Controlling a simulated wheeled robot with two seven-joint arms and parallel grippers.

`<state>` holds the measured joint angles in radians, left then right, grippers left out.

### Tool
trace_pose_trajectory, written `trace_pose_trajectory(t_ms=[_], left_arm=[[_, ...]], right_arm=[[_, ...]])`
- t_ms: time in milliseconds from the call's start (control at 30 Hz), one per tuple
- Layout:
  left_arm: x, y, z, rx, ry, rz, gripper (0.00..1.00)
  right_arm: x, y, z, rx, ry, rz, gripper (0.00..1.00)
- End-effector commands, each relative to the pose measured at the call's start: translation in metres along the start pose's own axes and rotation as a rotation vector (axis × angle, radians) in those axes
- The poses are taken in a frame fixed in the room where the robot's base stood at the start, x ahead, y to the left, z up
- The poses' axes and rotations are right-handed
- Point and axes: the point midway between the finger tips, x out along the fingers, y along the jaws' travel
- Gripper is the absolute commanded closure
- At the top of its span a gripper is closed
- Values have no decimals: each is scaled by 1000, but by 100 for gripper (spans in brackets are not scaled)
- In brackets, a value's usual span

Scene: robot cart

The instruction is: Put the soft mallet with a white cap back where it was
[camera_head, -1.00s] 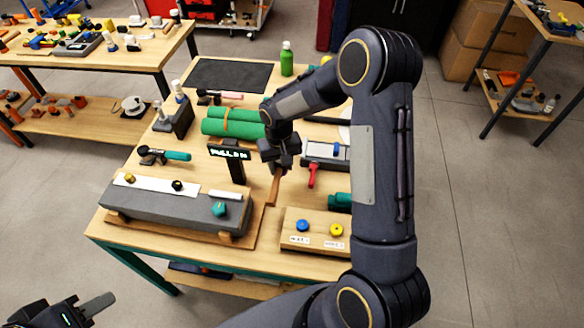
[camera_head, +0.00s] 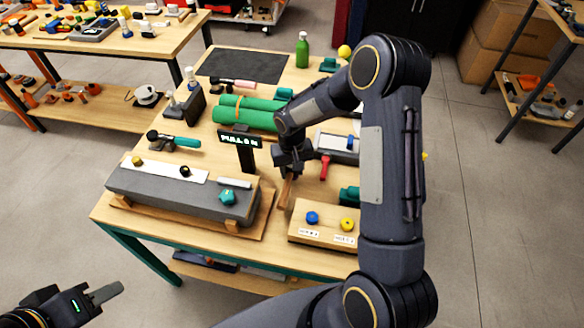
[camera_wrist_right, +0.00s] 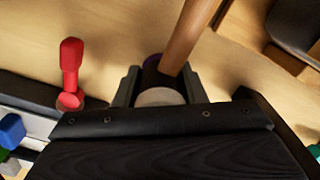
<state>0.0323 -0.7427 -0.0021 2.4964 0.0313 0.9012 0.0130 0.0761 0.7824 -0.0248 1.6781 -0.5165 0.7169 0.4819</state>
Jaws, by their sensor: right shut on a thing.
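My right gripper (camera_head: 292,165) is shut on the mallet, low over the middle of the table. In the right wrist view, the mallet's dark head (camera_wrist_right: 152,76) sits between the fingers, its pale cap (camera_wrist_right: 160,97) facing the camera and a purple edge at the far side. Its wooden handle (camera_wrist_right: 188,35) runs up and to the right; in the head view the handle (camera_head: 286,191) points toward the front edge. I cannot tell whether the mallet touches the table. My left gripper (camera_head: 100,296) is at the lower left, off the table; its opening is unclear.
The display sign (camera_head: 239,140) and grey block (camera_head: 180,196) stand left of the mallet. A wooden block with blue and yellow knobs (camera_head: 325,225) is at the right front.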

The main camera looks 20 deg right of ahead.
Motion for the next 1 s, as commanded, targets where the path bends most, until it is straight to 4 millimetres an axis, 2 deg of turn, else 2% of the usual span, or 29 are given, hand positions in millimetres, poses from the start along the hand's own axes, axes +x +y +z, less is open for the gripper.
trace_pose_trajectory(t_ms=[833,867,1000], left_arm=[[10,-4,5,0,0,0,64],[9,-4,4,0,0,0,64],[8,-4,4,0,0,0,64]], right_arm=[[12,0,0,-1,1,0,100],[11,0,0,-1,1,0,59],[10,0,0,0,1,0,40]])
